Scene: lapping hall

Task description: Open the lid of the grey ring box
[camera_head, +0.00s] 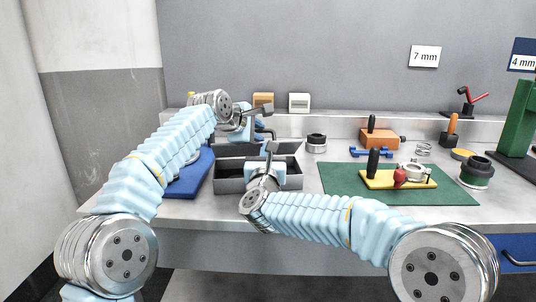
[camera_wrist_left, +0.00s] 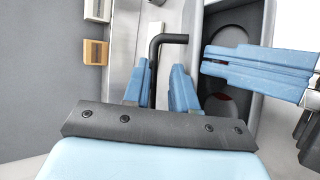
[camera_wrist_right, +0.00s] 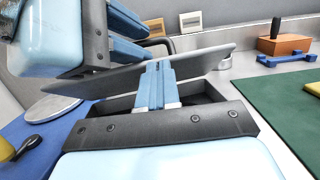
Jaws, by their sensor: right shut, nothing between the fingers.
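The grey ring box (camera_head: 232,186) stands at the middle of the bench, its front part uncovered and dark inside. In the right wrist view its grey lid (camera_wrist_right: 205,62) is raised and tilted; dark round shapes show inside the box in the left wrist view. A black bent bar handle (camera_wrist_left: 168,39) is at the lid's back side. My left gripper (camera_wrist_left: 159,68) is open, its fingers either side of the handle's shaft; I cannot tell if they touch it. My right gripper (camera_wrist_right: 159,68) is shut and empty over the box opening, close to the lid.
A blue mat (camera_head: 196,176) lies left of the box. To the right, a green mat (camera_head: 335,184) bears a yellow plate (camera_head: 376,181) with tools. Orange and white blocks (camera_head: 299,102) stand at the back ledge.

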